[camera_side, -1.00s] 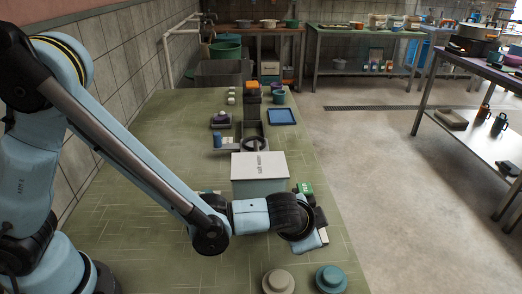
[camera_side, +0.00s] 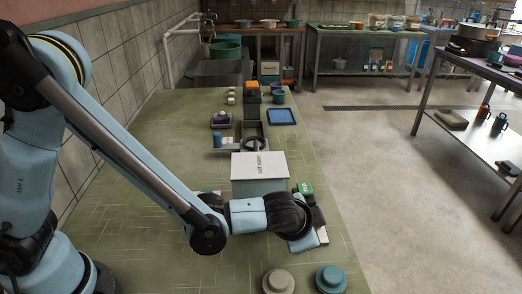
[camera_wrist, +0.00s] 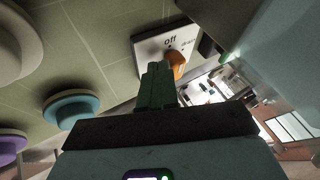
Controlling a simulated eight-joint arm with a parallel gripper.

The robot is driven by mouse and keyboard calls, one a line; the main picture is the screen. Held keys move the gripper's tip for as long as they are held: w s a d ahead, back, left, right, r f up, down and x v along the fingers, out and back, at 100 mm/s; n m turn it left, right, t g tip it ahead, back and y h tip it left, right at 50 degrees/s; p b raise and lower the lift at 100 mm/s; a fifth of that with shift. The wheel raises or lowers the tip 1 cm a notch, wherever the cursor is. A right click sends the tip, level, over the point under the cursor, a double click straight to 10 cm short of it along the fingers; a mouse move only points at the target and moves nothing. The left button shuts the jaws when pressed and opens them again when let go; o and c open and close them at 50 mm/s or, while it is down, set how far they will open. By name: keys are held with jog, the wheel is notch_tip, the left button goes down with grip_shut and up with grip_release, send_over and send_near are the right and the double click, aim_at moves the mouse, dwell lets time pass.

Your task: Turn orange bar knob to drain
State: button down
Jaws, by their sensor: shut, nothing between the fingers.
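The orange bar knob (camera_wrist: 177,62) sits on a white plate (camera_wrist: 150,46) in the wrist view. The plate carries the word "off" and a second label, partly seen, to its right. My gripper (camera_wrist: 158,70) is shut, its green fingers just in front of the knob and hiding part of it; I cannot tell whether they touch it. In the side view, my gripper's end is low at the right of the white box, and a white edge of the plate (camera_side: 323,236) shows beside it. The knob is hidden there.
A white-lidded box (camera_side: 260,166) stands behind my wrist. A teal round button (camera_side: 331,278) and a beige one (camera_side: 278,281) lie near the front edge. The left of the green table is clear.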

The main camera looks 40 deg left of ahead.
jog(key=shift+a, duration=1)
jog(key=shift+w+a, duration=0.1)
jog(key=shift+a, duration=0.05)
dwell(0.8)
